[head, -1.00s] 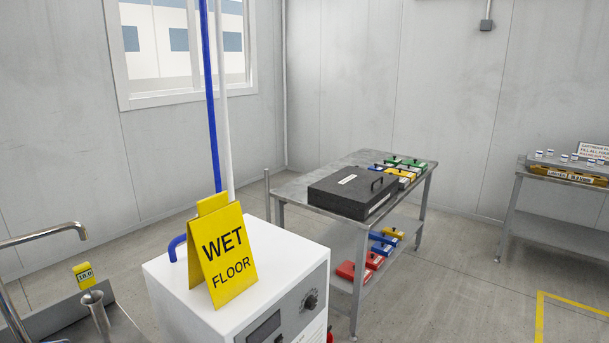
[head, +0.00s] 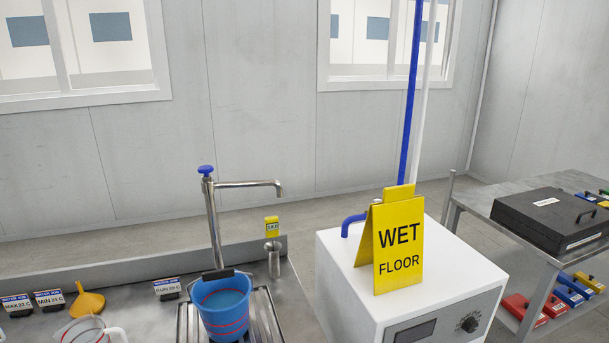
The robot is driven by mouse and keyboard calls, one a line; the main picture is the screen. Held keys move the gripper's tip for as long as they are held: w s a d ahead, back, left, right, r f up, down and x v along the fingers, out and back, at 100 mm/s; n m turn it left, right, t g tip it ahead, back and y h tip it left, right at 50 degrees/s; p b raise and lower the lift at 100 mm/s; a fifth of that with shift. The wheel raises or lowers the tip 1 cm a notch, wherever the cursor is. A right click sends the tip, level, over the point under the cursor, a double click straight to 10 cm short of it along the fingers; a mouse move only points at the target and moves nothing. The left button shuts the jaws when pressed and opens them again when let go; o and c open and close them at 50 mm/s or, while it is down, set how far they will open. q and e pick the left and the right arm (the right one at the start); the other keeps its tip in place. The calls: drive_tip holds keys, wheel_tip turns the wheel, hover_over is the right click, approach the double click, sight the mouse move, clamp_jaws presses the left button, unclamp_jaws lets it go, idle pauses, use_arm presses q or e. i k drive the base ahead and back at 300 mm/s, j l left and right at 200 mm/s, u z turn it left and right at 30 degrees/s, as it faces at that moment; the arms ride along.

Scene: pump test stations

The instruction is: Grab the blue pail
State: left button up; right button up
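The blue pail (head: 225,312) stands upright on the ribbed drain area of the steel sink counter, at the bottom centre-left of the head view. It has red lines around it and a dark grip piece at its back rim. Its inside looks blue, and I cannot tell whether it holds liquid. The steel tap (head: 215,220) with a blue knob rises just behind it, its spout pointing right. Neither of my grippers shows in the view.
A white machine (head: 345,285) bearing a yellow wet floor sign (head: 398,245) stands right of the pail. A clear jug (head: 85,330), a yellow funnel (head: 87,299) and small label signs (head: 48,298) are on the counter to the left. A steel table (head: 480,200) with a black case (head: 550,218) is at right.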

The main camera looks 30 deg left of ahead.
sight(221, 297)
drive_tip(key=u, duration=1.3)
